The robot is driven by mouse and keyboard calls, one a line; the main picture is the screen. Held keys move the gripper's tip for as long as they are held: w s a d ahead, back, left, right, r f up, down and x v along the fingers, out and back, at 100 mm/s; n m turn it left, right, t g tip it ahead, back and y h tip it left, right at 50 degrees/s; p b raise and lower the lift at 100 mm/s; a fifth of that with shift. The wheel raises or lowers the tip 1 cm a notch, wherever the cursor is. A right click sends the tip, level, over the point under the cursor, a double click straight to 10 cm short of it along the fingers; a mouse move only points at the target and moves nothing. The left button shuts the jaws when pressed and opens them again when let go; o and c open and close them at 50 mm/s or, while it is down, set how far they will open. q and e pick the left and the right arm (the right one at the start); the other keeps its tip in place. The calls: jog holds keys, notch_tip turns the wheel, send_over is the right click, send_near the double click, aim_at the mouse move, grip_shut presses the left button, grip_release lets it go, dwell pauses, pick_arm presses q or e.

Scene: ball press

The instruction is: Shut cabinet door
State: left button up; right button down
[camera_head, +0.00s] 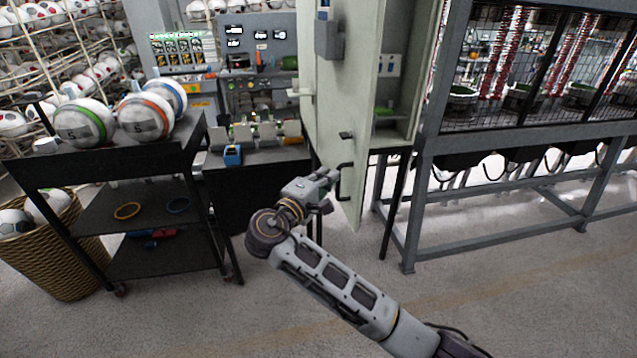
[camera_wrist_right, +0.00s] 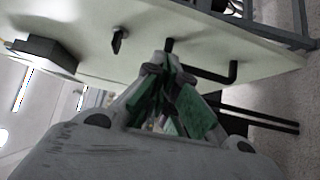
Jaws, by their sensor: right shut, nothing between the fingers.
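The pale green cabinet door (camera_head: 352,110) stands open in the head view, swung out from the cabinet (camera_head: 401,75), whose inside shows to its right. A black handle (camera_head: 343,180) sits low on the door. My right gripper (camera_head: 330,178) is beside the handle at the door's lower part. In the right wrist view the door (camera_wrist_right: 120,20) fills the top and my right gripper (camera_wrist_right: 170,65) is shut and empty. Its fingertips are close to the black handle (camera_wrist_right: 215,74); I cannot tell whether they touch. My left gripper is not in view.
A black cart (camera_head: 100,158) with several balls stands at the left, beside a wicker basket (camera_head: 60,250). A control bench (camera_head: 255,155) is behind the door. A grey metal frame with a mesh cage (camera_head: 530,125) stands at the right. The floor in front is clear.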

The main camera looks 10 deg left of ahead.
aim_at(354, 162)
jog(key=w+d, duration=0.1)
jog(key=d, duration=0.1)
jog(key=w+d+p, duration=0.1)
jog(key=d, duration=0.1)
jog(key=shift+w, duration=0.3)
jog(key=shift+d, duration=0.2)
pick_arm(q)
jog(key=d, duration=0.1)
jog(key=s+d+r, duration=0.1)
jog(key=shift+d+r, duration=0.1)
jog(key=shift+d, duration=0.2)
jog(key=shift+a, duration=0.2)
